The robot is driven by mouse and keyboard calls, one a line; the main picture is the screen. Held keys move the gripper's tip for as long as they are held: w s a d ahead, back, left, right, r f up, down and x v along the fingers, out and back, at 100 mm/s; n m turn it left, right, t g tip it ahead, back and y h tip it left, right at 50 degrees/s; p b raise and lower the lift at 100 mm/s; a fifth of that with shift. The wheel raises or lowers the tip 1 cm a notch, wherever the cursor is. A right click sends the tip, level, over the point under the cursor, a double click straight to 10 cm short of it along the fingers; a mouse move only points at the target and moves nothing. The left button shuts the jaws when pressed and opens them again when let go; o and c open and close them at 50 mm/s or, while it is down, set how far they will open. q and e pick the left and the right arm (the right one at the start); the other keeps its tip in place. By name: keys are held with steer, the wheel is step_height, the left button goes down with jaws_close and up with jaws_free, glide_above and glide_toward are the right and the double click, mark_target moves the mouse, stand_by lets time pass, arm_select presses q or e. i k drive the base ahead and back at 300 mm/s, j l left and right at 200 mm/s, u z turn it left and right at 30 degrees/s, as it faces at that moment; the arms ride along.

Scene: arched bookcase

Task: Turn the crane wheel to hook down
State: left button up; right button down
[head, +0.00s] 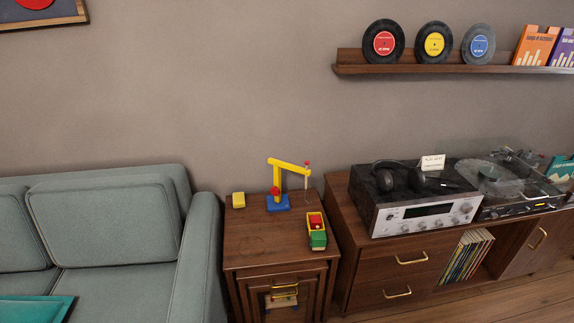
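A small toy crane stands on the wooden side table (262,250). It has a blue base (278,203), a yellow post and a yellow arm (290,166) reaching right. A red crane wheel (275,190) sits low on the post's left side. A red piece tips the arm, and a thin line with a hook (307,194) hangs below it; the hook's exact height is too small to tell. A toy truck with a green cab (318,240) and a yellow bed holding something red stands right of the crane. Neither of my grippers is in view.
A yellow block (238,200) lies at the table's back left. A grey-green sofa (110,240) stands left. A wooden cabinet (400,275) on the right bears a receiver (425,212), headphones (398,177) and a turntable (520,205). The table's front left top is clear.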

mark_target(275, 191)
steer(key=i+l, duration=0.8)
steer(key=i+l+u, duration=0.1)
steer(key=u, duration=0.25)
steer(key=l+u, duration=0.15)
steer(key=u, duration=0.15)
steer(key=i+l+u, duration=0.1)
steer(key=u, duration=0.25)
